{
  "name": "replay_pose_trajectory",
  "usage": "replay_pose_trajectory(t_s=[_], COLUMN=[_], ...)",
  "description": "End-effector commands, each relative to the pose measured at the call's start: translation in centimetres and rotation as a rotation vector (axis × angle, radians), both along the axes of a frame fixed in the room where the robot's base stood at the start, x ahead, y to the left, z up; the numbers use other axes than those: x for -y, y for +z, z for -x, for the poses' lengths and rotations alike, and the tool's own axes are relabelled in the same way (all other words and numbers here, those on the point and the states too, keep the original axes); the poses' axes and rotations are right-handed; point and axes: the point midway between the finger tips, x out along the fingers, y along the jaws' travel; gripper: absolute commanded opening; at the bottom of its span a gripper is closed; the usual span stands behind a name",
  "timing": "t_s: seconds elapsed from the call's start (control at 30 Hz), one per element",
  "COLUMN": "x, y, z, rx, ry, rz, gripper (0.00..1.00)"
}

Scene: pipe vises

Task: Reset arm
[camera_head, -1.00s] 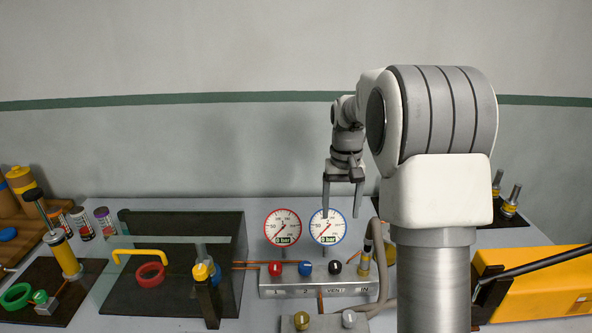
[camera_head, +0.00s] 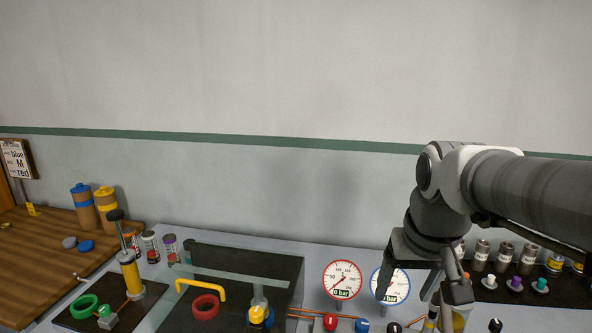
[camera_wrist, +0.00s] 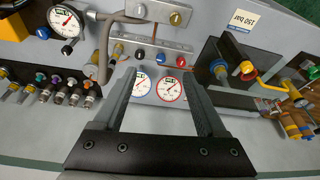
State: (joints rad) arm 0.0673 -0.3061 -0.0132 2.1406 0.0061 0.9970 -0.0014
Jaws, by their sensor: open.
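My gripper (camera_head: 424,290) is at the lower right of the head view, above the bench and in front of the blue-rimmed gauge. In the wrist view my gripper (camera_wrist: 164,82) is open, with its two dark fingers apart and nothing between them. The red-rimmed gauge (camera_head: 342,280) and the blue-rimmed gauge (camera_head: 391,286) stand on the bench. In the wrist view the blue-rimmed gauge (camera_wrist: 140,84) and red-rimmed gauge (camera_wrist: 170,89) show between the fingers, beyond them.
A yellow pump (camera_head: 130,274) and green ring (camera_head: 84,306) are further left. Several fittings (camera_head: 516,283) stand right. The wall (camera_head: 250,70) above is clear.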

Motion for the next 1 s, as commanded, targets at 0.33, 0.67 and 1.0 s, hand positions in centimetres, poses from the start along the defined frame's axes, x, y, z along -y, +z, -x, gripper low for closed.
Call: replay_pose_trajectory(t_s=[0.33,0.67,1.0], x=[-2.0,-2.5,-2.6], y=[-0.9,-2.2,-2.3], z=[7.4,10.2,10.3], rx=[0.127,0.181,0.181], ry=[0.056,0.079,0.080], rz=[0.012,0.017,0.016], gripper=[0.74,0.74,0.74])
